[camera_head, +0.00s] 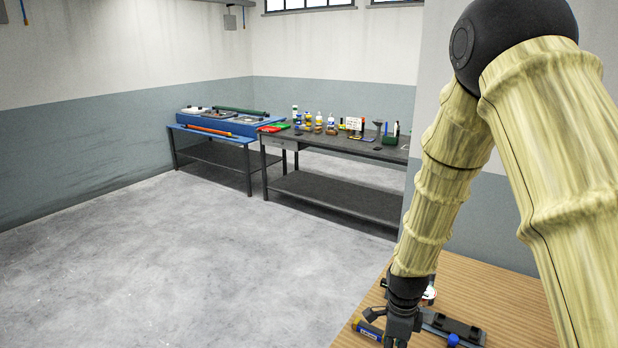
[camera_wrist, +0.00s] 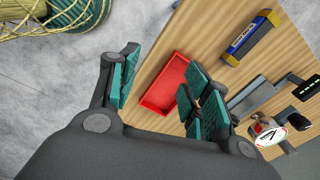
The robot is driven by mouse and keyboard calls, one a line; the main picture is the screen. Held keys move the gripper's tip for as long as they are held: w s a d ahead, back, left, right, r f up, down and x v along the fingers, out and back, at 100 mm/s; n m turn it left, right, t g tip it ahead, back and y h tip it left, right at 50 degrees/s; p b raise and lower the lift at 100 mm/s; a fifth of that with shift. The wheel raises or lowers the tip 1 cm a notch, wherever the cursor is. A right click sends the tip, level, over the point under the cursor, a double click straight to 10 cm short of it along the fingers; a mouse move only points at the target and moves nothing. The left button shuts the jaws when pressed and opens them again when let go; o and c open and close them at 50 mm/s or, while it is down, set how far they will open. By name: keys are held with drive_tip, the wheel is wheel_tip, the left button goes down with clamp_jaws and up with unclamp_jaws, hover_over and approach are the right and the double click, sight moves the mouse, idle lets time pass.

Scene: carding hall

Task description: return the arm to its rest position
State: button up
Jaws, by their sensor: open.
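My arm comes down from the upper right in the head view, bent at a black joint. My gripper (camera_head: 402,322) hangs at its lower end, over the near left part of a wooden table (camera_head: 500,290). In the wrist view my gripper (camera_wrist: 160,75) is open, with teal ridged pads spread apart and nothing between them. A shallow red tray (camera_wrist: 158,92) lies on the tabletop beyond the fingers, partly covered by the right finger. In the head view I cannot make out the red tray.
A blue and yellow tube (camera_wrist: 250,38) lies near the gripper. A dial gauge (camera_wrist: 268,130) and a dark fixture (camera_head: 455,325) are on the table. A blue bench (camera_head: 178,128) and a dark workbench (camera_head: 335,141) with bottles stand farther back. The grey floor between is clear.

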drive_tip(key=s+d+f+n+b, duration=0.1)
drive_tip(key=s+f+n+b, duration=0.1)
drive_tip(key=s+f+n, duration=0.5)
drive_tip(key=s+f+n+b, duration=0.15)
drive_tip(key=s+f, duration=0.35)
drive_tip(key=f, duration=0.7)
drive_tip(key=s+f+n+b, duration=0.3)
drive_tip(key=s+f+n, duration=0.3)
drive_tip(key=s, duration=0.4)
drive_tip(key=s+d+f+n+b, duration=0.1)
drive_tip(key=s+f+n+b, duration=0.2)
drive_tip(key=s+f+n, duration=0.3)
drive_tip(key=s+f, duration=0.3)
drive_tip(key=s, duration=0.2)
drive_tip(key=shift+b, duration=0.3)
